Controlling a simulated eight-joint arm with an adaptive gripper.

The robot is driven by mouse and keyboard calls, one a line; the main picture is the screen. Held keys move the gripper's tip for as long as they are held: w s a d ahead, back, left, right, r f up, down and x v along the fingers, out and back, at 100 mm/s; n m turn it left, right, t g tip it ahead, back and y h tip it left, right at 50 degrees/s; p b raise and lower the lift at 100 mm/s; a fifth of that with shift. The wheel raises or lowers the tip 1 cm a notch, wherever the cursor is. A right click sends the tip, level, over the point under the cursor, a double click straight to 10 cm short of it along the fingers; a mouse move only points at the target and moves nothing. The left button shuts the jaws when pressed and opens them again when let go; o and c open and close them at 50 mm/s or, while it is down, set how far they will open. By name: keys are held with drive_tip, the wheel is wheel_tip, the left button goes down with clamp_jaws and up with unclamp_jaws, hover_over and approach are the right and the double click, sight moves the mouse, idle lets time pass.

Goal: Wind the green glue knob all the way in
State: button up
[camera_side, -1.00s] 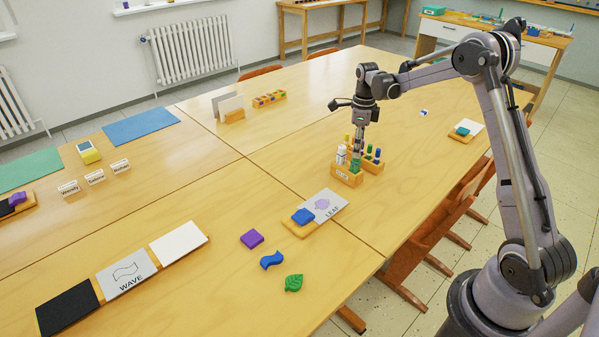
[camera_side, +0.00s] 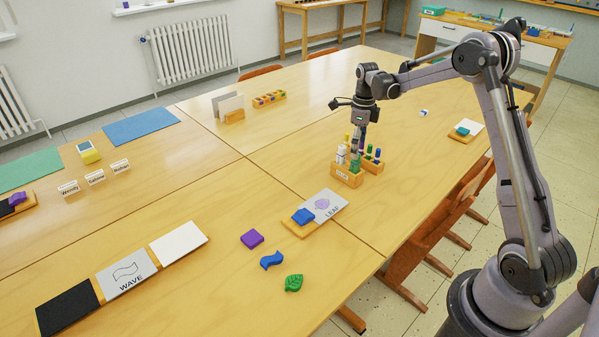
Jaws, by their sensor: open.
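The green glue knob (camera_side: 354,167) is a small green piece at the front right of the wooden glue holder (camera_side: 345,176). White glue sticks (camera_side: 341,155) stand to the left of it in the same holder. My gripper (camera_side: 355,158) points down directly above the green knob and partly covers it. The gripper is open. It is too small here to tell whether the fingers touch the knob or how far the knob is wound.
A wooden rack of coloured markers (camera_side: 374,158) stands close to the right of the glue holder. A LEAF card (camera_side: 325,204) with a blue stamp block (camera_side: 302,216) lies in front. Purple, blue and green (camera_side: 293,283) pieces lie nearer.

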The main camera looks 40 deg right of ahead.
drive_tip(key=m, duration=0.6)
drive_tip(key=shift+f, duration=1.15)
idle(0.7)
drive_tip(key=c, duration=1.5)
drive_tip(key=shift+c, duration=0.2)
